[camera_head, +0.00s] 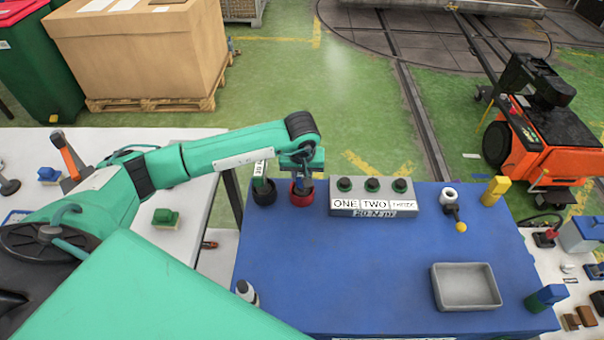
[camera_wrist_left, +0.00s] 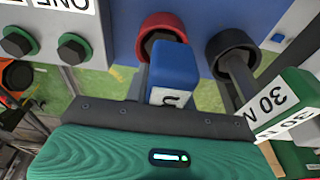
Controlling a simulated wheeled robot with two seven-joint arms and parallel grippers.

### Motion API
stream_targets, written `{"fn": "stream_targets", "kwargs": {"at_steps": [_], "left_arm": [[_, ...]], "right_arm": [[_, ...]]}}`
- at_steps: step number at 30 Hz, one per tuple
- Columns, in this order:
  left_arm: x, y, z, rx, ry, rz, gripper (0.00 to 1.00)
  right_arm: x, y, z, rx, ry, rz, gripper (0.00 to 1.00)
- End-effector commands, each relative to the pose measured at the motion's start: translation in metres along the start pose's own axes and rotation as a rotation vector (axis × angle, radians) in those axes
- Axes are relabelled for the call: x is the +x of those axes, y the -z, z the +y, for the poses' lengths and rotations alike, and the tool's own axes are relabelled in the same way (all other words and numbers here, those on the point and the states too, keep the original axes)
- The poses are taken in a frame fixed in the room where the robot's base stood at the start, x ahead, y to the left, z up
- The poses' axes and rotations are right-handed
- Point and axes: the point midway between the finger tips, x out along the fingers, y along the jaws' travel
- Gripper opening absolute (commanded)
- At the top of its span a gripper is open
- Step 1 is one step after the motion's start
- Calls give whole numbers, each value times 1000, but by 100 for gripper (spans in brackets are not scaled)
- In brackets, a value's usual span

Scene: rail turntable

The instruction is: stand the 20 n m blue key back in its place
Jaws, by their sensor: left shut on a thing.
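The blue key (camera_wrist_left: 172,68) is held in my left gripper (camera_head: 302,178); its blue head, with a partly hidden white label, shows in the left wrist view. The gripper is shut on it, directly above the red round holder (camera_head: 302,193), which also shows in the left wrist view (camera_wrist_left: 168,25). The key's lower end lines up with the red holder's mouth; I cannot tell how deep it sits. In the head view the gripper hides most of the key. My right gripper is not in view.
A green key marked 30 N m (camera_wrist_left: 280,105) stands in the black holder (camera_head: 264,192) beside the red one. A grey block (camera_head: 374,207) with several green-ringed bolts is to the right. A grey tray (camera_head: 466,287) lies front right; the blue table's middle (camera_head: 340,265) is clear.

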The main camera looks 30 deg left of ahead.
Motion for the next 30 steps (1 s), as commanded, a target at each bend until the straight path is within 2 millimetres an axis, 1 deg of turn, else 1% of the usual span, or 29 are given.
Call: {"fn": "stream_targets", "kwargs": {"at_steps": [2, 3, 6, 14, 17, 19, 23, 30], "left_arm": [[2, 0, 0, 0, -1, 1, 0], [1, 0, 0, 0, -1, 1, 33], [1, 0, 0, 0, -1, 1, 50], [2, 0, 0, 0, 0, 0, 50], [-3, 0, 0, 0, -1, 1, 50], [-10, 1, 0, 0, -2, 4, 50], [-33, 1, 0, 1, -3, 6, 50], [-90, 0, 1, 2, -3, 6, 50]], "right_arm": [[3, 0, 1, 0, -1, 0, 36], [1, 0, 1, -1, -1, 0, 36], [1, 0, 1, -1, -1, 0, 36], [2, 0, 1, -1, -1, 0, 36], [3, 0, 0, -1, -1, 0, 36], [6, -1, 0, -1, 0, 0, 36], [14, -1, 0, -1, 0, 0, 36], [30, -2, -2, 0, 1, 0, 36]]}}
